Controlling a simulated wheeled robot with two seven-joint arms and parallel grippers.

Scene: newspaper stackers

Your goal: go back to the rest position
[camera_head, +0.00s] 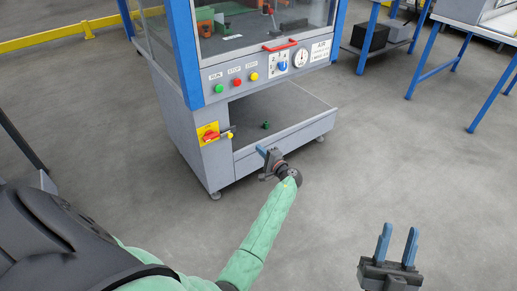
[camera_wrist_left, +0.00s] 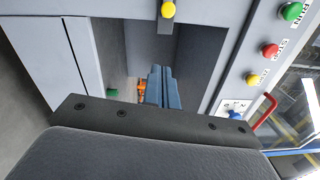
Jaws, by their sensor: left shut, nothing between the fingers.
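My left gripper (camera_head: 262,152) has its arm in a green sleeve and is held out in front of the machine's lower shelf. In the left wrist view its two blue fingers (camera_wrist_left: 163,86) are pressed together with nothing between them. My right gripper (camera_head: 399,243) is at the lower right of the head view, over bare floor. Its two blue fingers stand upright with a gap between them, empty. The machine (camera_head: 225,160) stands ahead, grey with blue posts.
The machine's panel has green (camera_head: 219,88), red (camera_head: 237,82) and yellow (camera_head: 254,76) buttons, plus a red-and-yellow switch (camera_head: 209,133) on its front. A small green piece (camera_head: 266,125) lies on the lower shelf (camera_head: 290,115). Blue-legged tables (camera_head: 430,70) stand right. The floor between is clear.

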